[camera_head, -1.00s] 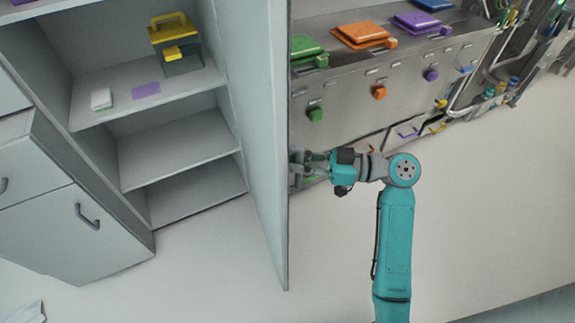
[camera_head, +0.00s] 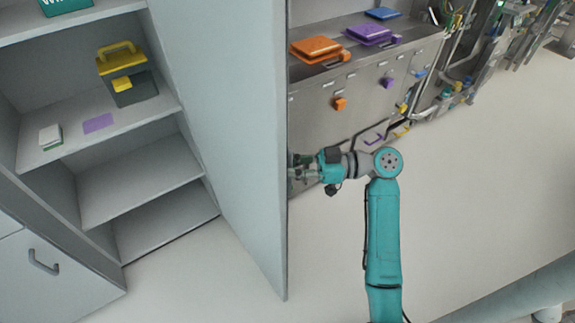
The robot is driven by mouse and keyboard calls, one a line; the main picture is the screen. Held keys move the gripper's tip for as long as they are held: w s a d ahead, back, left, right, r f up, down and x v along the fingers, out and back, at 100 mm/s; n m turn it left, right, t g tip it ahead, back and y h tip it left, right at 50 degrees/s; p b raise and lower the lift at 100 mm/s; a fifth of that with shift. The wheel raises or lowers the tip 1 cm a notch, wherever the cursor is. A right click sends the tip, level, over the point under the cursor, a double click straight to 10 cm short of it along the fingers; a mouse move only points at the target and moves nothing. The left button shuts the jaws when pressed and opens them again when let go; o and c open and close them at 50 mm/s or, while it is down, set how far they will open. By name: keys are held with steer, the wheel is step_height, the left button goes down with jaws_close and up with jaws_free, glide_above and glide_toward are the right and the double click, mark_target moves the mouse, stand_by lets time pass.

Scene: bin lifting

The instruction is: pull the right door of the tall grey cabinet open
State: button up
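The tall grey cabinet (camera_head: 140,198) stands at the left with its shelves exposed. Its right door (camera_head: 232,150) is swung well open and reaches out towards me, its free edge near the middle of the picture. My gripper (camera_head: 293,168) is at that free edge, on the door's right side, with my teal arm coming from the lower right. The fingertips are small and partly hidden by the door edge, so I cannot tell whether they are shut on anything. The door's handle is not clearly visible.
A box with a yellow lid (camera_head: 125,75), a purple flat piece (camera_head: 98,123) and a small white-green block (camera_head: 50,136) sit on a shelf. A metal bin unit with coloured lids (camera_head: 370,90) stands behind the door. The floor (camera_head: 480,200) at the right is clear.

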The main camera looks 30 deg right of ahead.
steer(key=shift+o, duration=1.3)
steer(key=shift+d, duration=0.1)
steer(key=v, duration=1.2)
